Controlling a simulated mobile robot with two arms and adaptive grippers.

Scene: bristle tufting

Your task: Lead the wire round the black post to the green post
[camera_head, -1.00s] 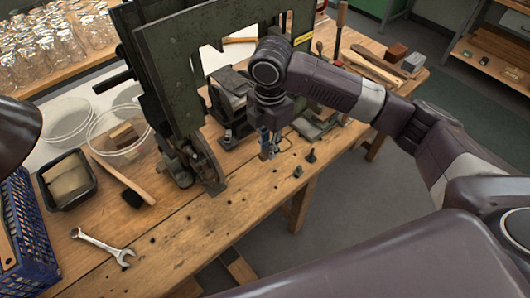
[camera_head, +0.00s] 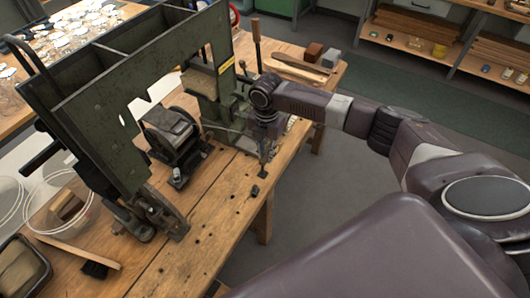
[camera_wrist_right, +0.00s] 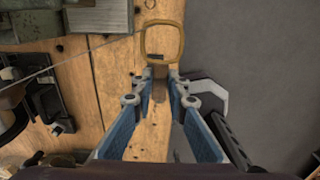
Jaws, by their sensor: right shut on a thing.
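My right gripper (camera_head: 264,158) is low over the front edge of the bench, by a small black post (camera_head: 255,190) and a second small dark piece (camera_head: 263,173). In the right wrist view, my right gripper (camera_wrist_right: 160,82) has its blue-sided fingers close around a narrow brown piece. A thin wire (camera_wrist_right: 62,71) runs from the left edge up towards the area just past the fingertips. I cannot make out a separate green post. My left gripper is out of view.
A tall green machine frame (camera_head: 90,115) and a dark motor-like unit (camera_head: 170,130) stand on the wooden bench (camera_head: 205,235) to the left. A brush (camera_head: 95,268) and clear round containers lie further left. Open floor (camera_head: 320,200) lies right of the bench.

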